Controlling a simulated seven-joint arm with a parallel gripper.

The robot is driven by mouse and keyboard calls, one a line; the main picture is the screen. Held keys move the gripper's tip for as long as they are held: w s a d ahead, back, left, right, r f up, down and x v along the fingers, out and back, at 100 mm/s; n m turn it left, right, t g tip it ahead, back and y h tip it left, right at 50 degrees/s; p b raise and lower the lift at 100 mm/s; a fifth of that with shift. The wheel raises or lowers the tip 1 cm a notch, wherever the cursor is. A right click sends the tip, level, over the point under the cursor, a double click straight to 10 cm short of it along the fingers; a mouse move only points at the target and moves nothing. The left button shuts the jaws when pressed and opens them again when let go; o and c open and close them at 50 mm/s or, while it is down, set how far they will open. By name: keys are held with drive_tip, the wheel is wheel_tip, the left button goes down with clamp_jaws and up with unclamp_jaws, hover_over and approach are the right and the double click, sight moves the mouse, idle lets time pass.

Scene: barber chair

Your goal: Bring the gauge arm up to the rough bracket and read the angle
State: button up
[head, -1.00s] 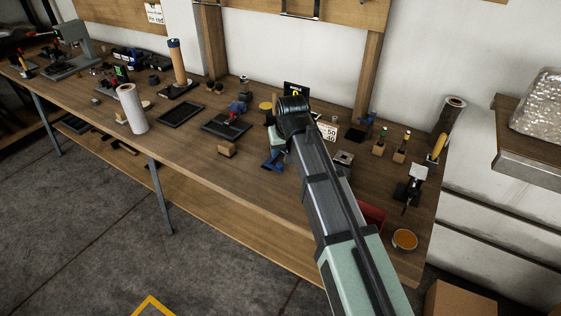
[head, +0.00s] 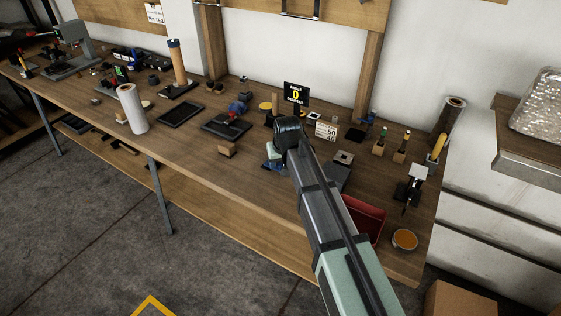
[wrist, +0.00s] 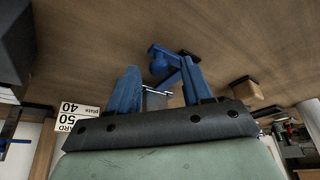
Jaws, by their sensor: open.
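My gripper (wrist: 160,88) is open in the wrist view, its two blue fingers apart. A blue jointed piece (wrist: 163,65), perhaps the gauge arm, shows just beyond and between the fingertips, close to the right finger. I cannot tell whether they touch. A small pale metallic piece (wrist: 155,99) shows between the fingers; I cannot tell whether it is the rough bracket. In the head view my arm hides most of the gripper and the spot in front of it. A black angle display (head: 296,95) stands behind my arm and reads 0.
A wooden block (head: 227,149) lies left of my arm; it also shows in the wrist view (wrist: 258,91). A white number card (head: 327,131) stands to the right. A red bin (head: 365,217) and an orange-topped round dish (head: 404,239) sit near the bench's right end.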

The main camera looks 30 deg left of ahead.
drive_tip(key=shift+c, duration=0.3)
clamp_jaws()
idle(0.4)
